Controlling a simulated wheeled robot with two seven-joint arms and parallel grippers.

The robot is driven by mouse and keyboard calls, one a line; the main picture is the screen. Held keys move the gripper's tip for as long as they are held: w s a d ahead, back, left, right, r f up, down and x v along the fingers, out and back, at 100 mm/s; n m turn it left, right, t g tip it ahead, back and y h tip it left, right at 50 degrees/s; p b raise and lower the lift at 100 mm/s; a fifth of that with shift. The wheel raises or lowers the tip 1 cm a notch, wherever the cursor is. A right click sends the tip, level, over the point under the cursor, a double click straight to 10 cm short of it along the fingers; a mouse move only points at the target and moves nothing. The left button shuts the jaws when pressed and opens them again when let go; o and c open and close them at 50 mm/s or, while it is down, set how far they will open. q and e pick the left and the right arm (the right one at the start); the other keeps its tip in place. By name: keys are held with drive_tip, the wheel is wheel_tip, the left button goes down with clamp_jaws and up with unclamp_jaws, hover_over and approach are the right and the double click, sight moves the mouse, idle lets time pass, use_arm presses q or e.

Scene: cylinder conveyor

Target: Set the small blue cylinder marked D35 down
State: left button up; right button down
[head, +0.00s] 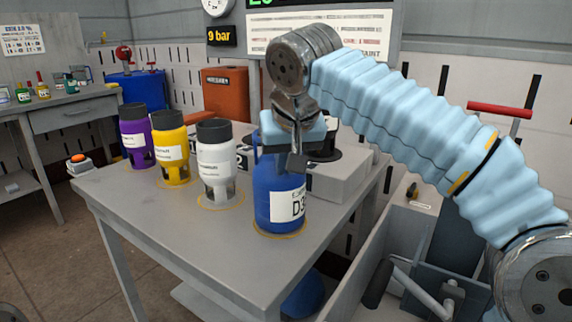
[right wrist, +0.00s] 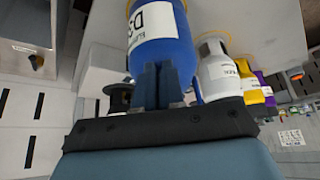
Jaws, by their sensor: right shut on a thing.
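The small blue cylinder (head: 277,192) with the white D35 label stands upright at the right end of the row on the grey table (head: 150,218). Its base lies within a yellow ring on the table top; I cannot tell whether it bears fully on the table. My right gripper (head: 297,158) is shut on the upper part of the blue cylinder, and my arm hides its top. In the right wrist view the blue cylinder (right wrist: 160,38) is between the fingers (right wrist: 158,88) of my gripper. My left gripper is not in view.
A white cylinder (head: 216,165), a yellow cylinder (head: 172,160) and a purple cylinder (head: 136,140) stand to the left in the row. A grey box (head: 340,180) is close behind the blue cylinder. The table's front left area is clear.

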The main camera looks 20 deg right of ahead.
drive_tip(key=c, duration=1.7)
unclamp_jaws()
drive_tip(key=shift+f, duration=0.1)
drive_tip(key=o, duration=0.5)
drive_tip(key=shift+c, duration=0.2)
drive_tip(key=p+v, duration=0.1)
drive_tip(key=v, duration=1.1)
drive_tip(key=shift+p, duration=0.3)
